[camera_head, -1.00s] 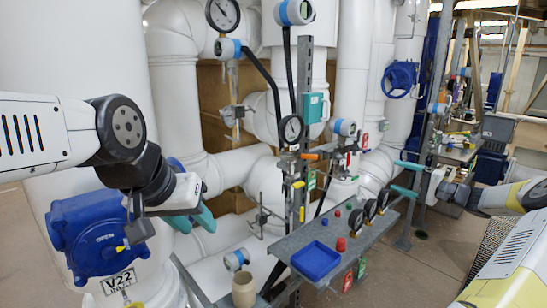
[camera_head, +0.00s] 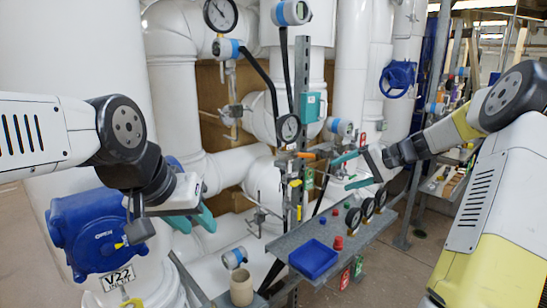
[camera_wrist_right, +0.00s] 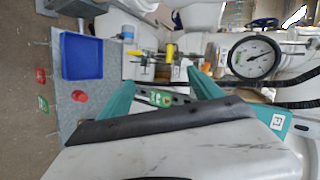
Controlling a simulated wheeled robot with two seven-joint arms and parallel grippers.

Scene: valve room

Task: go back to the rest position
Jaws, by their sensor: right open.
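My left gripper (camera_head: 196,220) has teal fingers and hangs at the left, in front of the white pipes and beside a blue valve actuator. Whether its fingers are apart is unclear, and I see nothing held. My right gripper (camera_head: 350,171) is open and empty, pointing left above the grey shelf's gauges. In the right wrist view its two teal fingers (camera_wrist_right: 160,85) stand apart with nothing between them.
The grey shelf (camera_head: 285,245) carries a blue tray (camera_head: 313,259), a red knob (camera_head: 338,243) and small gauges. The blue actuator (camera_head: 88,232) has a V22 tag. A dial gauge (camera_wrist_right: 254,57) is near my right gripper.

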